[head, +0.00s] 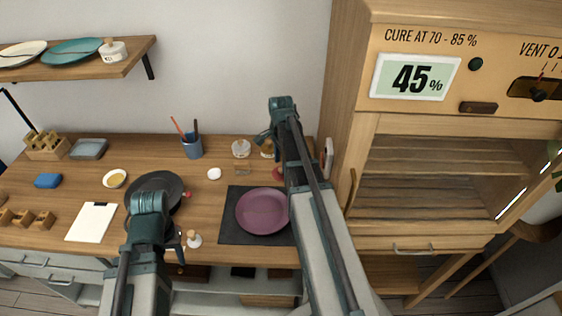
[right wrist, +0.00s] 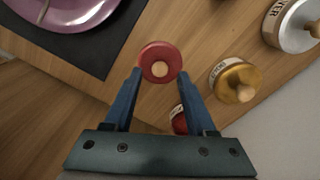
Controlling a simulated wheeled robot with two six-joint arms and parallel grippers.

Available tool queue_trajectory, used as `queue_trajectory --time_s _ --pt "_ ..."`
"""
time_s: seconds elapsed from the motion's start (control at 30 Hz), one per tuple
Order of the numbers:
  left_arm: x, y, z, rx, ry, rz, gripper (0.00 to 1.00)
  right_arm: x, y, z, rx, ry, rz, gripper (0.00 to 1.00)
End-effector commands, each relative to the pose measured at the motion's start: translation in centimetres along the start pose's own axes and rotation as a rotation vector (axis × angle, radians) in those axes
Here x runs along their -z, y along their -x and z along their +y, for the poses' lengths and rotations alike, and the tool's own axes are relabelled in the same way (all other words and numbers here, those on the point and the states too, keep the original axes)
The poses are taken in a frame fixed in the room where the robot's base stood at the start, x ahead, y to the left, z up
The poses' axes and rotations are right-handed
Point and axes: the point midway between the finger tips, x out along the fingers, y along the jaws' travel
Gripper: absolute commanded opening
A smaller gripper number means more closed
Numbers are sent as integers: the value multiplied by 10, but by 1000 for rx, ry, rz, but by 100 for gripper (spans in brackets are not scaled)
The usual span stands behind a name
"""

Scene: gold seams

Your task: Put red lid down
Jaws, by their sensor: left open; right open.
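The red lid (right wrist: 160,62), a round disc with a pale wooden knob, lies at the tips of my right gripper (right wrist: 159,76) in the right wrist view. The fingers are open, one on each side of it. It appears to rest on the wooden worktop, though a small gap cannot be told. In the head view the lid (head: 277,174) shows partly behind my right arm, just behind the plum plate. A red jar (right wrist: 179,121) shows partly beside the right finger. My left gripper (head: 178,243) is open, mostly hidden behind its own arm near the worktop's front edge.
The plum plate (head: 262,211) sits on a dark mat (head: 232,237). A gold-lidded jar (right wrist: 236,82) and a silver-lidded jar (right wrist: 292,24) stand close by. A dark pan (head: 161,184) is left. The wooden cabinet (head: 345,95) bounds the right side.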

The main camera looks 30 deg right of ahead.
Motion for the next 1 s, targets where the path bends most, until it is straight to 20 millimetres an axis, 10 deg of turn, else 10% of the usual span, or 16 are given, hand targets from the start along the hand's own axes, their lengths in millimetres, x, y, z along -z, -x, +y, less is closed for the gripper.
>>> queue_trajectory --time_s 0.5,1.0 --pt "-5 85 -8 0 -1 0 50 0 85 0 0 0 0 56" --pt "-5 92 -9 0 -2 0 50 -5 93 1 -1 20 1 56"
